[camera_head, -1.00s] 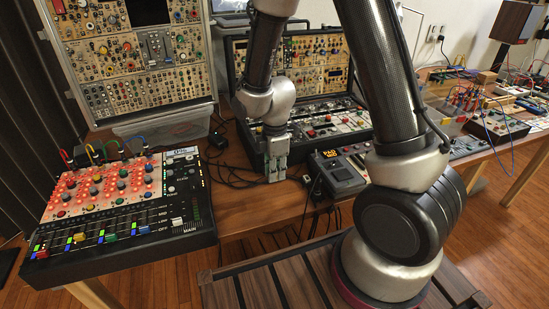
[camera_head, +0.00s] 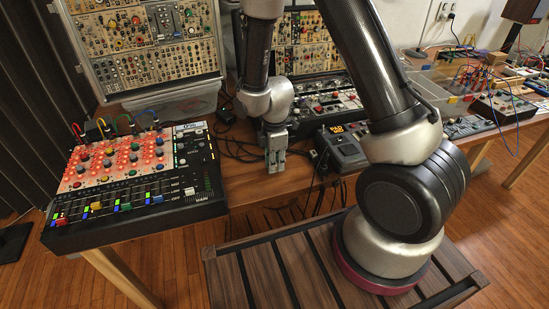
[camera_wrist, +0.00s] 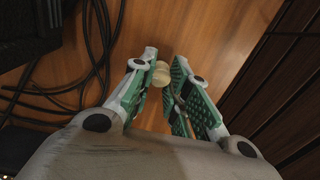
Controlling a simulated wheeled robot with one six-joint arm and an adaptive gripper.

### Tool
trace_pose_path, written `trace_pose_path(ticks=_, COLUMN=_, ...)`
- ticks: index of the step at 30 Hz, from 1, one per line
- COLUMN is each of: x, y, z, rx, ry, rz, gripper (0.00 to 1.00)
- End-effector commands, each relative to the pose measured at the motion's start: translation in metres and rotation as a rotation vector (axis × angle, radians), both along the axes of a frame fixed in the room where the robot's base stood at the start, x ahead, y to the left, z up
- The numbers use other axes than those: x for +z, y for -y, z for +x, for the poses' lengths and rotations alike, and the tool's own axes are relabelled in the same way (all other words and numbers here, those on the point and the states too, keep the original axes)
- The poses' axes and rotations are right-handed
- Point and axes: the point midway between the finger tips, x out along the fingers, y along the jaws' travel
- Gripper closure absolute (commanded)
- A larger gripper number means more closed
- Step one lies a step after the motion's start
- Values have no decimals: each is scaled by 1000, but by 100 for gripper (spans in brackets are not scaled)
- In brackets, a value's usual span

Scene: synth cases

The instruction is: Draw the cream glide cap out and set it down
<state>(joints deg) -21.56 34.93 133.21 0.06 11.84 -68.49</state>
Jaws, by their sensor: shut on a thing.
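The cream glide cap (camera_wrist: 161,76) is a small, pale, rounded piece between my fingertips in the wrist view. My gripper (camera_wrist: 164,66) is shut on it, with green-padded fingers at both sides. Brown wood lies behind the cap; I cannot tell how far below it is. In the head view my gripper (camera_head: 276,160) points down over the front part of the wooden table, between the mixer and the small black box. The cap is too small to make out there.
A mixer (camera_head: 105,215) with red-lit knobs stands left. A black box with an orange display (camera_head: 343,147) is close on the right. Black cables (camera_wrist: 62,70) lie beside my gripper. Synth cases (camera_head: 325,92) stand behind. Bare table (camera_head: 245,190) shows in front.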

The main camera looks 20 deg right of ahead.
Motion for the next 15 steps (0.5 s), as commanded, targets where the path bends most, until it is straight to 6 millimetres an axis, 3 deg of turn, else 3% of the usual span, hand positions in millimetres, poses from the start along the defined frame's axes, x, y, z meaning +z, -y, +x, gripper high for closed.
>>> trace_pose_path(ticks=8, x=-1, y=0, z=0, rx=0, ry=0, rz=0, gripper=93)
trace_pose_path(ticks=9, x=-1, y=0, z=0, rx=0, ry=0, rz=0, gripper=80)
trace_pose_path(ticks=12, x=-1, y=0, z=0, rx=0, ry=0, rz=0, gripper=61)
trace_pose_path(ticks=15, x=-1, y=0, z=0, rx=0, ry=0, rz=0, gripper=58)
